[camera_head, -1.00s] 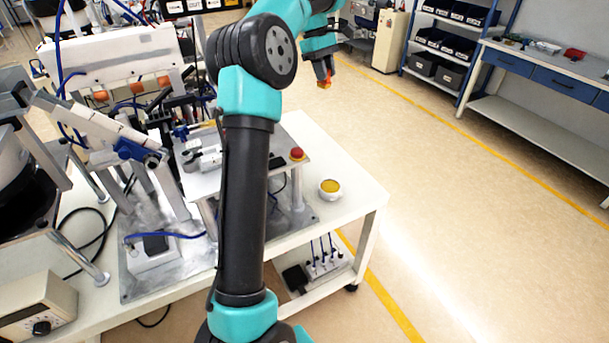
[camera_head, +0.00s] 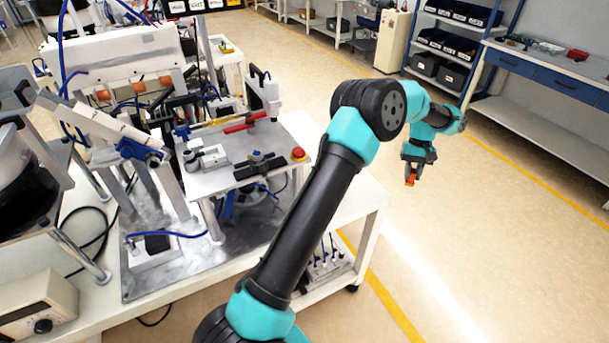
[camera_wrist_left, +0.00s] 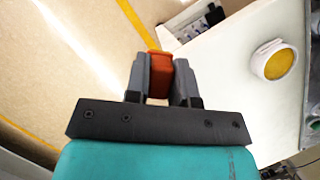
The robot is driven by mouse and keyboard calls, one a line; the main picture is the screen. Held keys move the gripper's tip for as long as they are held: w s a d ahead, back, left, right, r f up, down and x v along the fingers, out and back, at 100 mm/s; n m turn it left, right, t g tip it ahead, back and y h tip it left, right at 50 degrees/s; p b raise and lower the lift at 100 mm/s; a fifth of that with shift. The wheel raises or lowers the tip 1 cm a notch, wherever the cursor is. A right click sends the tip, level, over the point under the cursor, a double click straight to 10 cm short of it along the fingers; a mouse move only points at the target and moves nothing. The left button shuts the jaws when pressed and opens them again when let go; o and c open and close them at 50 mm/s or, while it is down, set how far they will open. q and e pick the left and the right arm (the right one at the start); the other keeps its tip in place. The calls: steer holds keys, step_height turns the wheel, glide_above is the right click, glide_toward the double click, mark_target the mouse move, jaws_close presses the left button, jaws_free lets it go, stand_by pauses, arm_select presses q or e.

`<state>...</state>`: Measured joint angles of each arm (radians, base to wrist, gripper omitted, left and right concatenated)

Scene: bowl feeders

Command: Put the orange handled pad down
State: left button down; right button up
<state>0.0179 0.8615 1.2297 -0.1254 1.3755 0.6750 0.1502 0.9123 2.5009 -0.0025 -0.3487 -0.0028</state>
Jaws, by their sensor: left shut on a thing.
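My left gripper (camera_head: 411,172) is shut on the orange handled pad (camera_head: 411,181). In the head view they hang beyond the right side of the white table, with floor behind them. In the left wrist view the orange handle (camera_wrist_left: 158,78) sits between the two grey fingers (camera_wrist_left: 161,84); the fingers and the viewing angle hide most of the pad. My right gripper is not in view.
A round white dish with a yellow top (camera_wrist_left: 275,62) stands on the white table (camera_wrist_left: 240,80) in the wrist view; my arm covers it in the head view. A metal fixture plate with a red button (camera_head: 298,153) is left of my arm. Floor (camera_head: 490,240) lies open to the right.

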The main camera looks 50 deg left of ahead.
arm_select(q)
steer(key=d+f+m+y, duration=0.1)
steer(key=d+f+m, duration=0.2)
steer(key=d+f, duration=0.45)
steer(key=s+a+r, duration=0.2)
steer(key=s+a, duration=0.3)
steer(key=a, duration=0.8)
steer(key=s+a+r+n, duration=0.1)
steer(key=s+a+r, duration=0.2)
steer(key=a, duration=1.1)
steer(key=s+a+r+n+h, duration=0.1)
steer(key=s+a, duration=0.5)
steer(key=a, duration=0.8)
steer(key=shift+s+r, duration=0.4)
steer(key=shift+r, duration=0.45)
steer(key=shift+f, duration=0.1)
steer(key=shift+f, duration=3.05)
steer(key=shift+f, duration=0.15)
steer(key=shift+f, duration=1.75)
